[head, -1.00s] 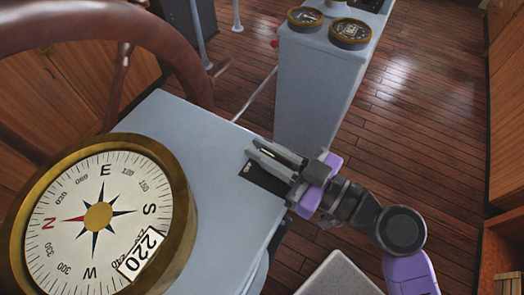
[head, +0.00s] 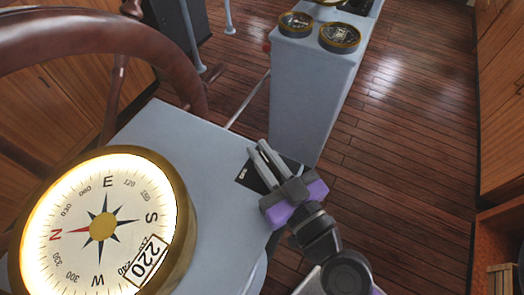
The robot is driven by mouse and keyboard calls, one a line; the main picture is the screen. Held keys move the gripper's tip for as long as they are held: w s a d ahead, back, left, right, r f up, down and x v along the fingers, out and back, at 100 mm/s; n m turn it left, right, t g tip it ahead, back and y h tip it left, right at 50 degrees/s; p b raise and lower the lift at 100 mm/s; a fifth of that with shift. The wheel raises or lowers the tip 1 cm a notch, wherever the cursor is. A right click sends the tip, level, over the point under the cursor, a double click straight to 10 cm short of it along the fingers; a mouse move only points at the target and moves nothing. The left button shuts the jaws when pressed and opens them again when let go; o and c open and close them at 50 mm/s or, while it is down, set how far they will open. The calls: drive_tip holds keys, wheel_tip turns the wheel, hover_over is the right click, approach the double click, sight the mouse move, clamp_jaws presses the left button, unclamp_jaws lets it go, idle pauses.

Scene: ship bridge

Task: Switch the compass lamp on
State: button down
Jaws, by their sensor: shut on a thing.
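The compass (head: 70,205) is a round brass-rimmed dial at the lower left, and its white face glows brightly. A small black switch plate (head: 244,176) with white lettering lies on the grey console top to the right of the compass. My gripper (head: 258,150) is over this plate, its two grey fingers reaching to the upper left. The fingers are shut on the lamp switch, with only a narrow gap between them. The switch itself is hidden by the fingers.
The grey console top (head: 185,150) is clear between compass and plate. A wooden steering wheel (head: 100,30) fills the upper left. A second grey console (head: 312,95) with round gauges stands behind. Wooden floor (head: 410,150) is open at the right.

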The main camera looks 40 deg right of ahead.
sight(278, 178)
drive_tip(key=c, duration=1.5)
unclamp_jaws()
drive_tip(key=shift+o, duration=0.2)
drive_tip(key=shift+s+a+f+b, duration=0.15)
drive_tip(key=shift+s+b, duration=0.15)
drive_tip(key=shift+s, duration=0.1)
drive_tip(key=shift+v, duration=3.5)
